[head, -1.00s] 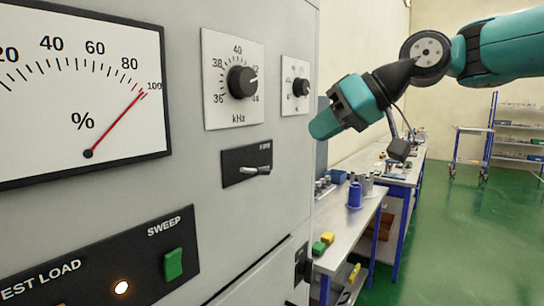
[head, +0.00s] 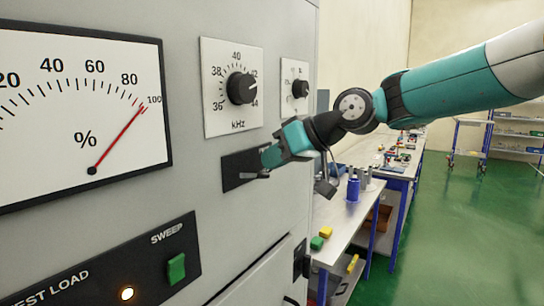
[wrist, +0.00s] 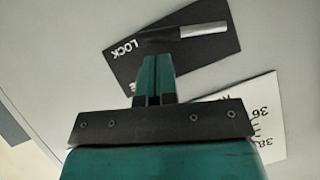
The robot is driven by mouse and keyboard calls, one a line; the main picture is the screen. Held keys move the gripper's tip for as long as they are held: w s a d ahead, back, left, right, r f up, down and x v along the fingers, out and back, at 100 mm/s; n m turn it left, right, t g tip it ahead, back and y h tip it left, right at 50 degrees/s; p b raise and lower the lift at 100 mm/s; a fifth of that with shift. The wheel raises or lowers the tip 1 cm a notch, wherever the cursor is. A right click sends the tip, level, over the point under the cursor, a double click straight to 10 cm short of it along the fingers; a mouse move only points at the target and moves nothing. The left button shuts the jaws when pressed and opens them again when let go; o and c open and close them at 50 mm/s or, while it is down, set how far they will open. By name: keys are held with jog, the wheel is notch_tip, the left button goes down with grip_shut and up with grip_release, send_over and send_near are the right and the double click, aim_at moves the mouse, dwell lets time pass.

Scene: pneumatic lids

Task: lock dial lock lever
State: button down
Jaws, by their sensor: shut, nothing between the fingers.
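The lock lever (head: 254,175) is a short silver handle on a black plate (head: 233,167) in the grey cabinet front, below the kHz dial (head: 241,88). In the wrist view, the lever (wrist: 203,30) lies along the black plate (wrist: 222,46), pointing away from the word LOCK. My gripper (head: 268,158) is shut and empty in front of the plate, close above the lever. In the wrist view, its fingertips (wrist: 153,62) are near the plate's edge, beside the lever's dark base. I cannot tell whether they touch. The gripper hides part of the plate and its lettering.
A percent meter (head: 80,115) with its needle near 100 is at left. A smaller dial (head: 300,88) is right of the kHz dial. A SWEEP button (head: 176,268) and lit lamp (head: 127,293) are below. A workbench (head: 345,215) stands right of the cabinet.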

jog(key=shift+a+f, duration=0.15)
jog(key=shift+f, duration=0.35)
